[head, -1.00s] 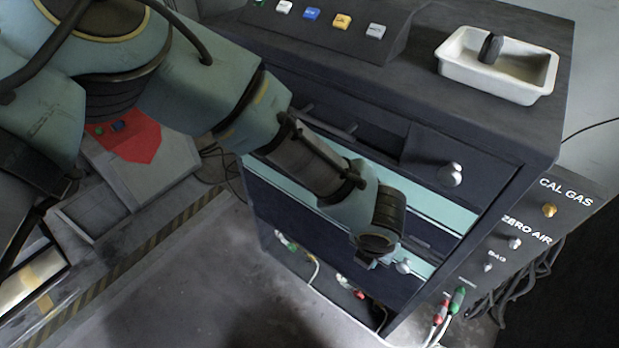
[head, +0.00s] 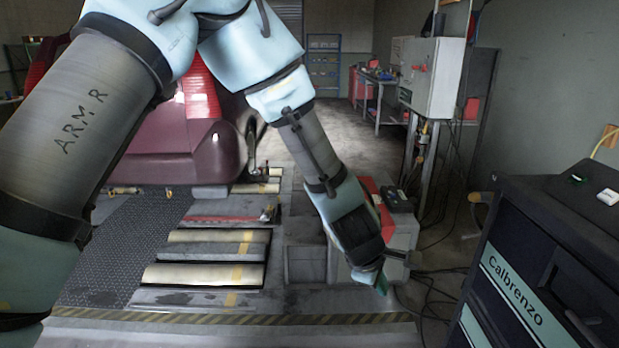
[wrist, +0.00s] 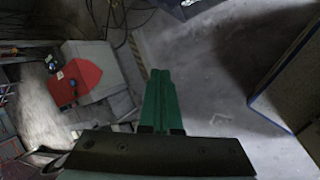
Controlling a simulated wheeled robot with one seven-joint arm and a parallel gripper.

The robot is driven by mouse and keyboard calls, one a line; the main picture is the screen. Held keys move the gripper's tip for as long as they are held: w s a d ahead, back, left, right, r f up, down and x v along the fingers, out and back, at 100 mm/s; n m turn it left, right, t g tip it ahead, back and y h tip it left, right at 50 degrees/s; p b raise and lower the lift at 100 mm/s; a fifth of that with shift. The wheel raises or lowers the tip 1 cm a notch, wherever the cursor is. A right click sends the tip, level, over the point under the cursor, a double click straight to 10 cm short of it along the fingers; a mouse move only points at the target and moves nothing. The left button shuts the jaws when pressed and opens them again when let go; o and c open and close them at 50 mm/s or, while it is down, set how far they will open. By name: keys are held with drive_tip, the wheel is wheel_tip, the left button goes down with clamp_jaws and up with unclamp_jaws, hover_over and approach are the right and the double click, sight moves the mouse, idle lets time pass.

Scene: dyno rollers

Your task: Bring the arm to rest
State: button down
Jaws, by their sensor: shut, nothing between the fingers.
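My arm reaches across the head view from the left and bends downward at the middle. My gripper (head: 382,284) points down at the arm's end, to the left of the dark cabinet and apart from it. In the wrist view my gripper (wrist: 161,90) shows two green fingers lying side by side, shut with nothing between them. Below the fingertips there is only grey floor.
The dark Calbrenzo cabinet (head: 548,270) stands at the right. A grey box with a red panel (head: 369,208) is close behind my gripper. Rollers (head: 205,276) and a dark red car (head: 165,120) are to the left. Cables lie on the floor near the cabinet.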

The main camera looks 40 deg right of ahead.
drive_tip(key=w+a+r+m+t+y, duration=0.1)
drive_tip(key=w+a+r+m, duration=0.15)
drive_tip(key=w+a, duration=0.85)
drive_tip(key=w+a+r+m+t+y, duration=0.1)
drive_tip(key=w+a+r, duration=0.3)
drive_tip(key=w+a, duration=0.7)
drive_tip(key=w+a+r+y, duration=0.1)
drive_tip(key=a+r, duration=0.1)
drive_tip(key=a, duration=1.3)
drive_tip(key=w+a+r+m+y, duration=0.1)
drive_tip(key=w+a+r+y, duration=0.1)
drive_tip(key=a, duration=1.3)
drive_tip(key=shift+r+b, duration=0.45)
drive_tip(key=shift+r, duration=0.2)
drive_tip(key=shift+d, duration=0.1)
